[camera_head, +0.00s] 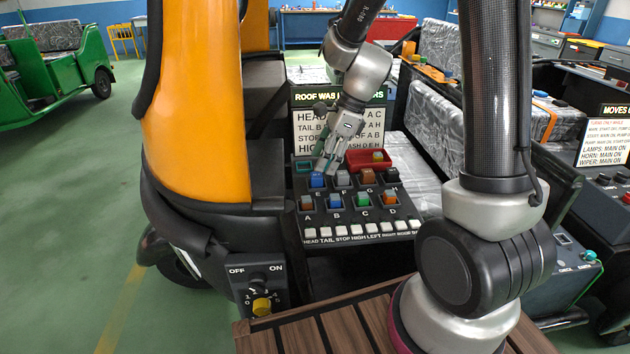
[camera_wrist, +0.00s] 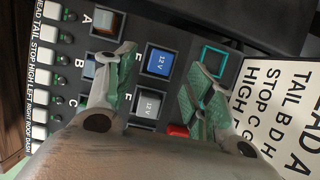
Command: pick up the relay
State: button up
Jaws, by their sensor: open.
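Several coloured cube relays sit in a black panel (camera_head: 325,233); which one the task means cannot be told. A blue relay (camera_head: 317,180) is in the back row at slot E, and a grey relay (camera_head: 343,177) is beside it. My gripper (camera_head: 326,170) points down just above the blue relay. In the wrist view, my gripper's fingers (camera_wrist: 162,68) are spread apart and empty. The blue relay (camera_wrist: 158,61), marked 12 V, shows between them. The grey relay (camera_wrist: 149,104) shows nearer the gripper body. Whether the fingers touch anything cannot be told.
A red tray (camera_head: 356,167) with a yellowish relay (camera_head: 377,156) stands behind the panel. An empty teal-outlined square (camera_head: 303,167) is at the panel's back left. A lettered sign (camera_head: 308,130) rises behind. An orange vehicle post (camera_head: 195,110) stands left; a slatted wooden surface (camera_head: 315,332) is in front.

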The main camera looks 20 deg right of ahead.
aim_at(317, 175)
jog(key=x, duration=0.4)
jog(key=shift+w+f, duration=0.1)
jog(key=shift+f, duration=0.3)
jog(key=shift+c, duration=0.4)
jog(key=c, duration=1)
jog(key=shift+r, duration=0.1)
